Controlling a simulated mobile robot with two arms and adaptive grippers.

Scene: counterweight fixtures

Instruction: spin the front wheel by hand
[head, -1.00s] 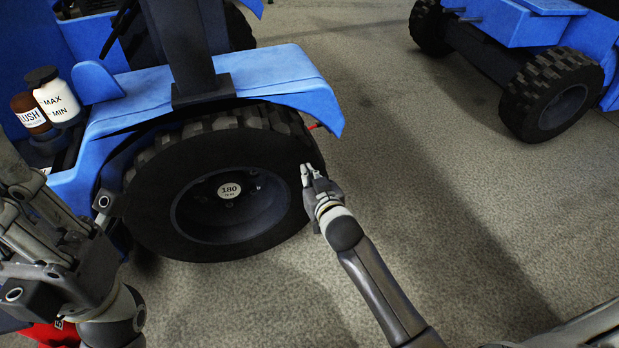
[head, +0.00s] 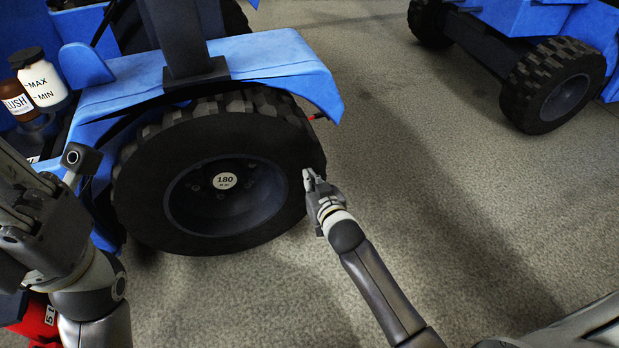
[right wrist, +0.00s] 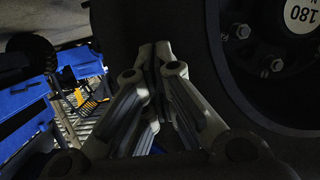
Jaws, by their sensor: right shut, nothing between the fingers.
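The front wheel (head: 225,200) is a black, chunky-treaded tyre with a dark recessed rim, under the blue fender. A round pale hub label (head: 224,181) reads 180; it also shows upper right in the right wrist view (right wrist: 303,15). My right gripper (head: 308,178) is shut and empty at the tyre's right side. In the right wrist view its closed fingers (right wrist: 155,55) lie over the dark tyre; whether they touch it I cannot tell. My left gripper (head: 25,200) is at the left edge, left of the wheel, partly cut off, its fingers unclear.
A blue fender (head: 280,68) overhangs the wheel. Two bottles, brown (head: 17,99) and white (head: 43,84), stand at the upper left. A red object (head: 38,322) is at the lower left. Another blue vehicle's wheel (head: 555,88) stands upper right. The floor (head: 430,190) between is clear.

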